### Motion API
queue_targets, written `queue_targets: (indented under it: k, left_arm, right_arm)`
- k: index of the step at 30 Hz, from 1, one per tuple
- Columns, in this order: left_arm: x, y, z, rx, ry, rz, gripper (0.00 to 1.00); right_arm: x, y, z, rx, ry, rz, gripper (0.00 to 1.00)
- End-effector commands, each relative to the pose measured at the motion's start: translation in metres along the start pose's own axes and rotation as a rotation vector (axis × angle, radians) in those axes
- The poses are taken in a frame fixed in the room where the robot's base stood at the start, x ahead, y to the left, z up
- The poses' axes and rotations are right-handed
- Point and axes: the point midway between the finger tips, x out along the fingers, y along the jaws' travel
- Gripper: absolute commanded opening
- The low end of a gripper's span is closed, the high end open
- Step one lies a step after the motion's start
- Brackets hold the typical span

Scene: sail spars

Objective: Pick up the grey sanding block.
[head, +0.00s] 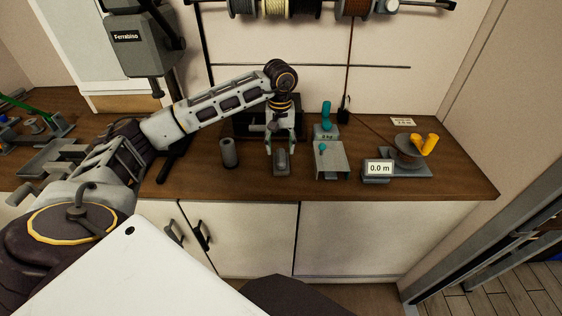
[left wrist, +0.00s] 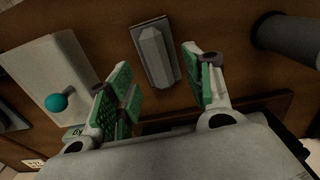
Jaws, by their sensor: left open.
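The grey sanding block (head: 281,162) lies on the wooden bench near its front edge. It is an elongated grey block with a raised ridge, and it also shows in the left wrist view (left wrist: 154,56). My left gripper (head: 281,147) is open and empty, just behind and above the block in the head view. In the left wrist view the block appears between and beyond the green-padded fingers (left wrist: 158,72), with no visible contact. My right gripper is not in view.
A dark grey cylinder (head: 228,153) stands left of the block. A grey stand with a teal knob (head: 331,160) is close on the right. Further right are a 0.0 m display (head: 378,169) and a reel with yellow handles (head: 410,153). A dark box stands behind my gripper.

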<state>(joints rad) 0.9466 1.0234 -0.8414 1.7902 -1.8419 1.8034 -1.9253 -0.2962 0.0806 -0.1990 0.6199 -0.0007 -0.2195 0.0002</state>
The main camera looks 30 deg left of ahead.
Motion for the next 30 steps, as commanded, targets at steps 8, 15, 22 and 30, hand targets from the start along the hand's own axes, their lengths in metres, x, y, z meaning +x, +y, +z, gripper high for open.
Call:
queue_targets:
  k: [8, 15, 22, 30]
  left_arm:
    - [0.019, 0.001, -0.002, -0.001, -0.003, -0.002, 0.52]
    - [0.044, 0.002, -0.004, 0.0, -0.002, -0.001, 0.52]
    - [0.051, 0.003, -0.004, 0.001, 0.0, 0.0, 0.52]
    - [0.051, 0.003, -0.004, 0.0, 0.0, 0.0, 0.52]
  right_arm:
    - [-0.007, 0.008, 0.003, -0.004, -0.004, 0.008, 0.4]
    - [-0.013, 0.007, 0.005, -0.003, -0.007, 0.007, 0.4]
    - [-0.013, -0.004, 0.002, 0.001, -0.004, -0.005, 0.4]
    - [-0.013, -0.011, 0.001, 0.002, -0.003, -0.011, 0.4]
